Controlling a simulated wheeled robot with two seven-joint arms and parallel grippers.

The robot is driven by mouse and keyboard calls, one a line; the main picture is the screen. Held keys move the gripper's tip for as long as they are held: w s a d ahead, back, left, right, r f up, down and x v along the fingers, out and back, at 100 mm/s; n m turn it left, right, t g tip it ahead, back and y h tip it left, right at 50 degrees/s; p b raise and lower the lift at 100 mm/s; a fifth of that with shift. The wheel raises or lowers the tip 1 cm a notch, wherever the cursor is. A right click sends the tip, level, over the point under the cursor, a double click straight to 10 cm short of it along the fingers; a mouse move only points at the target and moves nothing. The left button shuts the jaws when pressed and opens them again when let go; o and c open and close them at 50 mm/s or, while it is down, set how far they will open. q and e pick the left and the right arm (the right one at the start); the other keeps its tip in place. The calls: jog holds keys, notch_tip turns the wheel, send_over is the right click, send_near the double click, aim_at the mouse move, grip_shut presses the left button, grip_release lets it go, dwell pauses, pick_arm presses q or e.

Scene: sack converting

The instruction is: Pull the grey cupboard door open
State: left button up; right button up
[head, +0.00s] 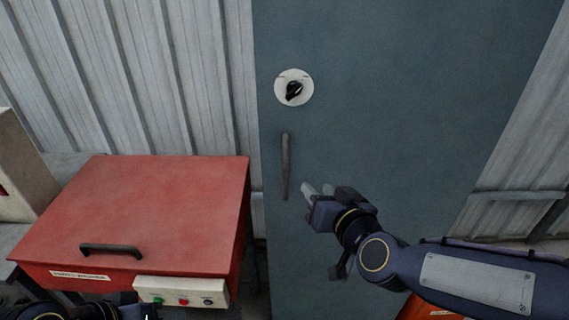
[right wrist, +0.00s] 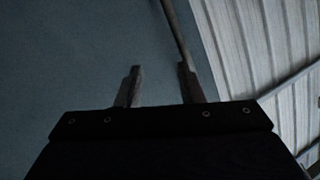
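The grey cupboard door (head: 400,90) is a tall blue-grey panel and looks closed. Its handle (head: 286,165) is a thin upright bar below a round white plate with a black knob (head: 293,89). My right gripper (head: 318,189) is open and empty, just right of the handle's lower end. In the right wrist view, the two fingers (right wrist: 162,85) stand apart before the door (right wrist: 70,60). The handle (right wrist: 176,30) runs down towards the right finger, which overlaps its lower end; contact cannot be told. Part of my left gripper (head: 138,305) shows at the bottom left, its fingers unclear.
A red box-like machine (head: 150,200) with a black lid handle (head: 110,250) and a button panel (head: 182,291) stands left of the door, close to its edge. Corrugated wall (head: 190,70) lies on both sides. An orange object (head: 430,308) shows under my right arm.

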aim_at(286, 169)
jog(key=w+a+t+h, duration=0.1)
jog(key=a+t+h, duration=0.35)
jog(key=a, duration=0.25)
jog(key=shift+g+h, duration=0.25)
jog(key=shift+h, duration=0.2)
jog(key=w, duration=0.2)
jog(key=w+p, duration=0.1)
jog(key=w, duration=0.2)
jog(key=w+p, duration=0.1)
jog(key=w, duration=0.1)
jog(key=shift+w+f, duration=0.35)
jog(key=shift+w, duration=0.05)
jog(key=shift+c, duration=0.4)
grip_shut()
